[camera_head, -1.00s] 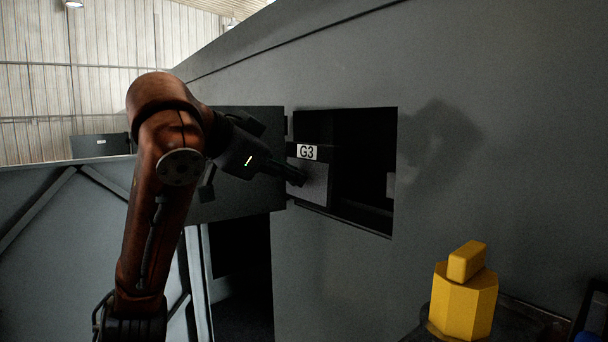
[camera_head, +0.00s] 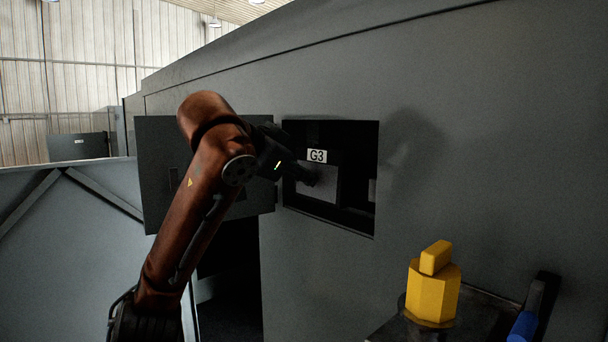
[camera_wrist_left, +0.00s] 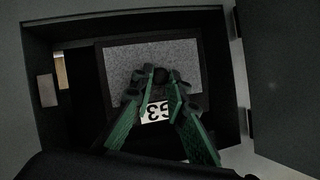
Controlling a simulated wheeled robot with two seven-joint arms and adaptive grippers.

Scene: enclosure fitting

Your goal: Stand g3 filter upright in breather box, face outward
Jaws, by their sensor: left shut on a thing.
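The G3 filter (camera_head: 324,187) is a dark framed block with a grey mesh face and a white "G3" label along its top. It stands about upright inside the opening of the breather box (camera_head: 357,221), a dark recess in the grey wall. Its mesh face points outward. My left gripper (camera_head: 306,176) is shut on the filter from the front. In the left wrist view the green-padded fingers (camera_wrist_left: 160,82) reach to the filter's face (camera_wrist_left: 125,62), and the label (camera_wrist_left: 155,111) reads upside down. I cannot tell whether its base touches the box floor. My right gripper is not in view.
The box's open door (camera_head: 160,165) stands to the left of the opening, behind my left arm. A yellow faceted object (camera_head: 432,293) sits on a dark surface at the lower right, near a blue item (camera_head: 522,326). The wall right of the opening is clear.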

